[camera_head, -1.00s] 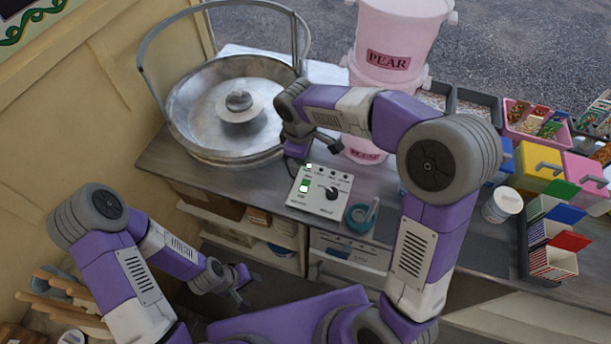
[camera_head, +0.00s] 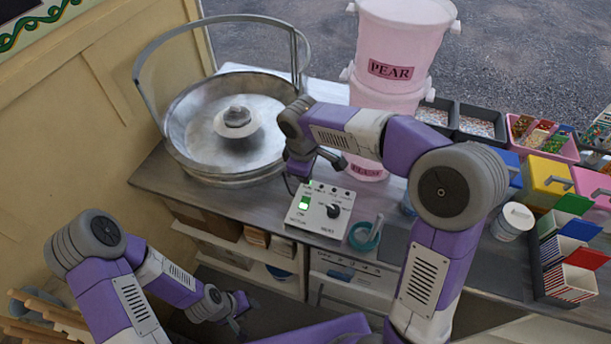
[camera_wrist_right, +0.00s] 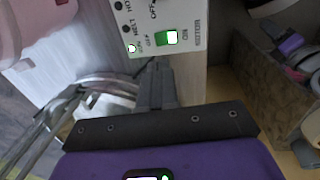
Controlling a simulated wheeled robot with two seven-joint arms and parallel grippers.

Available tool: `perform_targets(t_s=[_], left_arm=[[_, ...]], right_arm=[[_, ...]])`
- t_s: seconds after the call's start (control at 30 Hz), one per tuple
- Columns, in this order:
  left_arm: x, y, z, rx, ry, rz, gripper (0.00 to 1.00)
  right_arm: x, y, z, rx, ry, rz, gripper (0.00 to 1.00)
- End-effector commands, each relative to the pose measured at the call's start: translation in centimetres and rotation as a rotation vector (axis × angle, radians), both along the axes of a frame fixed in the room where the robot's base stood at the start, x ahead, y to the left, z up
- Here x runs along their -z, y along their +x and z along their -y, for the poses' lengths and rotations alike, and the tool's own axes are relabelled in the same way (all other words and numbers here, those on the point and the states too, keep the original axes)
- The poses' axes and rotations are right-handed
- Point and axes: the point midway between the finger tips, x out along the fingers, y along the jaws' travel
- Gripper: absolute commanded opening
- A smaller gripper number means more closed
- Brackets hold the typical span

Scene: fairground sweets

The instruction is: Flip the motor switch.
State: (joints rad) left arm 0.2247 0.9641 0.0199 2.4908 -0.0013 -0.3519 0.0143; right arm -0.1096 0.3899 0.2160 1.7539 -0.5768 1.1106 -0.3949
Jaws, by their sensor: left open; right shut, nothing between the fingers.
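The motor switch (camera_head: 304,203) is a green rocker on the left of a pale control box (camera_head: 322,221). In the right wrist view the switch (camera_wrist_right: 167,37) shows green and white between OFF and ON lettering; I cannot tell which side is pressed. My right gripper (camera_head: 299,178) is at the back left corner of the box, its tips partly hidden by the wrist. In the right wrist view its fingers (camera_wrist_right: 155,82) are shut and empty, close to the panel's edge near the switch. My left gripper (camera_head: 240,306) is open and empty, low in front of the counter.
A metal candyfloss bowl (camera_head: 185,165) with a hoop handle stands left of the box. A teal ring-shaped holder (camera_head: 362,240) sits right beside the box. A white tub (camera_head: 512,222) and coloured bins stand farther right.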

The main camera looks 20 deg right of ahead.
Motion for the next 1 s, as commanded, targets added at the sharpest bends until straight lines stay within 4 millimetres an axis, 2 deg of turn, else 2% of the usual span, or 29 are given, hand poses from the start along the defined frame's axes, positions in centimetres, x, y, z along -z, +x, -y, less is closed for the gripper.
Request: perform_targets(t_s=[0.03, 0.2, 0.4, 0.5, 0.7, 1.0], left_arm=[[0.5, 0.0, 0.0, 0.000, 0.000, 0.000, 0.43], [1.4, 0.0, 0.0, 0.000, 0.000, 0.000, 0.43], [2.2, 0.0, 0.0, 0.000, 0.000, 0.000, 0.43], [2.4, 0.0, 0.0, 0.000, 0.000, 0.000, 0.43], [2.6, 0.0, 0.0, 0.000, 0.000, 0.000, 0.43], [2.6, 0.0, 0.0, 0.000, 0.000, 0.000, 0.43]], right_arm=[[1.4, 0.1, 0.1, 0.000, -0.001, -0.004, 0.00], [5.2, 0.4, 0.4, 0.001, 0.000, -0.005, 0.00], [8.8, 0.8, 0.7, 0.001, -0.001, -0.003, 0.00], [9.9, 1.0, 0.7, 0.001, 0.000, -0.002, 0.00], [10.8, 1.1, 0.8, 0.000, 0.000, 0.000, 0.00], [10.8, 1.1, 0.8, 0.001, 0.000, 0.000, 0.00]])
